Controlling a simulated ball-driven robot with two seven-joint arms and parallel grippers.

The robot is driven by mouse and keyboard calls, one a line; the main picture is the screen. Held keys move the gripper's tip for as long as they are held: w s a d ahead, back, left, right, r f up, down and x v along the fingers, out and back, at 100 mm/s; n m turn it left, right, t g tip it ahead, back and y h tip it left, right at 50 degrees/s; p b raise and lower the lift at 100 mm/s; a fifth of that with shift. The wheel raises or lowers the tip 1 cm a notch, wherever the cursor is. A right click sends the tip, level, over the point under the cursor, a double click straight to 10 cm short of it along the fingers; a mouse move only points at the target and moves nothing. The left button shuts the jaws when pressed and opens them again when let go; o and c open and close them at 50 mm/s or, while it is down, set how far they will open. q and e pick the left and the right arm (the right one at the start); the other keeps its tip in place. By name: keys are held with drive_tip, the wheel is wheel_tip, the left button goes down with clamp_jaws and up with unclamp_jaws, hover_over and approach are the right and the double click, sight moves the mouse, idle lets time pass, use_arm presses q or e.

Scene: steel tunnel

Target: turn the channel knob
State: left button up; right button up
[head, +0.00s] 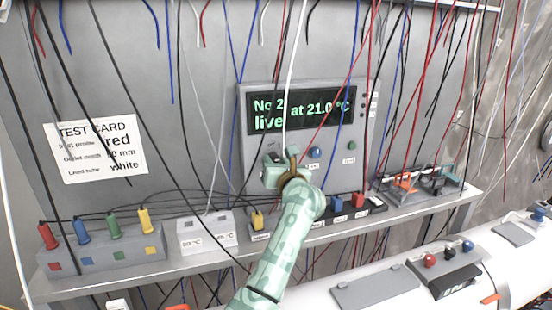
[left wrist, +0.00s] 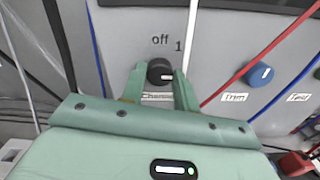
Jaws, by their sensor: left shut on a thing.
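The channel knob (left wrist: 160,72) is a dark round knob on the grey instrument panel (head: 243,110), with "off" and "1" printed above it and a partly covered "Channel" label below. My left gripper (left wrist: 159,84) is shut on this knob, with one green finger on each side of it. In the head view my left gripper (head: 281,165) is at the lower left of the panel and hides the knob. The panel's display (head: 302,108) reads "No 2 at 21.0 °C live". My right gripper is not in view.
A blue Trim knob (left wrist: 259,73) sits right of the channel knob. A white cable (left wrist: 191,40) hangs close beside my fingers, and a red cable (left wrist: 270,45) crosses to the right. A shelf (head: 110,280) below carries colored probes (head: 81,232) and small boxes.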

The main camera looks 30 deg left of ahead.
use_arm(q)
drive_tip(key=m+p, duration=0.3)
drive_tip(key=shift+r, duration=0.2)
drive_tip(key=shift+f+m+p, duration=0.2)
drive_tip(key=shift+m+p, duration=1.05)
drive_tip(key=shift+m, duration=0.15)
drive_tip(key=o, duration=1)
drive_tip(key=shift+w, duration=0.1)
drive_tip(key=shift+c, duration=0.2)
drive_tip(key=shift+f, duration=0.1)
